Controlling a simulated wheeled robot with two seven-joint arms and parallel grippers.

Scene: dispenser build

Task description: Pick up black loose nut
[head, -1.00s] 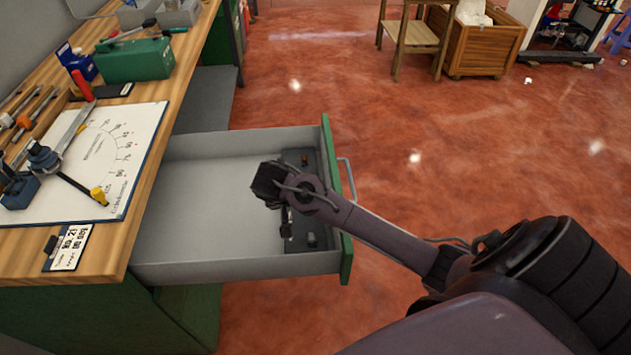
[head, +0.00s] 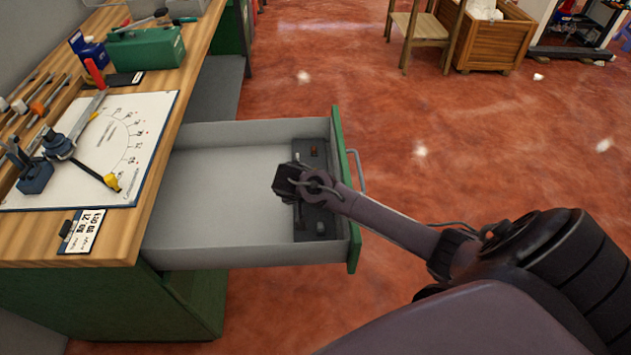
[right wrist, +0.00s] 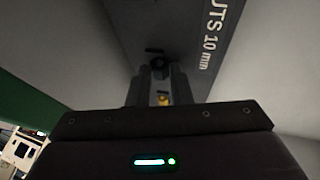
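A small black nut (right wrist: 160,66) shows in the right wrist view, on the grey labelled tray (right wrist: 190,30) between my right gripper's (right wrist: 160,76) fingertips. The fingers are apart, with a gap around the nut; I cannot tell whether they touch it. A yellow, brass-like piece (right wrist: 163,99) shows further back between the fingers. In the head view my right gripper (head: 298,215) points down into the open drawer, over the dark tray (head: 322,205) at its right side. My wrist hides part of the tray. My left gripper is not in view.
The drawer (head: 215,200) is pulled out, its green front (head: 345,185) to the right and its floor otherwise bare. The bench (head: 105,240) at left carries an angle board (head: 140,130), tools and a green box (head: 142,52).

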